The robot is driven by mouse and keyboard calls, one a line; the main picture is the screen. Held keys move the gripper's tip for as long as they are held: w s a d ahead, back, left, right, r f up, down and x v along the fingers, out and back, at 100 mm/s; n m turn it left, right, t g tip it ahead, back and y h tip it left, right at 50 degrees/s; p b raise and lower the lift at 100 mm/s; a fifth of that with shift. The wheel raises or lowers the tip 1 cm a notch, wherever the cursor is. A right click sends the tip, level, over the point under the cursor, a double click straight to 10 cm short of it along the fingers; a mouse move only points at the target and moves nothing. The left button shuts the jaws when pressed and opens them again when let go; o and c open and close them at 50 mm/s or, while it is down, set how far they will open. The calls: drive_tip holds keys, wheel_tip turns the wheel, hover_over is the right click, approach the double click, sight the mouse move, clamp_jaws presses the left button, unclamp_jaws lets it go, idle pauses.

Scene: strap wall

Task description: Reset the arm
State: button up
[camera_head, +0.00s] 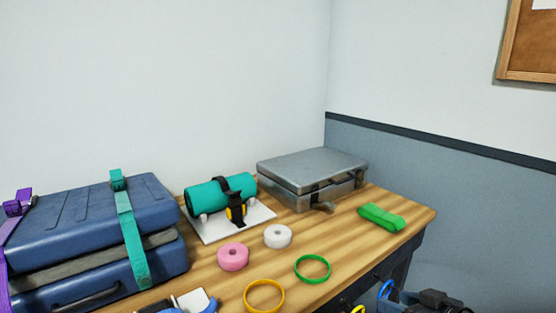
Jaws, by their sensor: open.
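I cannot make out my gripper in the head view. A dark, blocky shape (438,302) is cut off by the bottom edge at the lower right, and I cannot tell what it is. The wooden table (340,250) runs across the lower half of the picture. The space over the table is clear of any arm.
A blue suitcase (70,235) with purple and teal straps stands at left. Behind are a teal roll (205,194) strapped to a white board and a grey case (310,170). Pink (233,257) and white (278,236) rolls, rings and a green folded strap (381,218) lie forward.

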drive_tip(key=s+a+f+m+t+h, duration=0.15)
drive_tip(key=s+f, duration=0.25)
drive_tip(key=s, duration=0.8)
drive_tip(key=s+a+f+m+h, duration=0.2)
drive_tip(key=s+f+m+h, duration=0.1)
drive_tip(key=s, duration=0.9)
drive_tip(key=s+r+t, duration=0.1)
drive_tip(key=s+r, duration=0.6)
drive_tip(key=s, duration=0.3)
drive_tip(key=s+r+t+p, duration=0.1)
drive_tip(key=s+r, duration=0.6)
drive_tip(key=s, duration=0.3)
drive_tip(key=shift+s+r+n, duration=0.2)
drive_tip(key=shift+s+n, duration=0.05)
drive_tip(key=shift+n, duration=0.2)
drive_tip(key=shift+d+h, duration=0.1)
drive_tip(key=shift+h, duration=0.15)
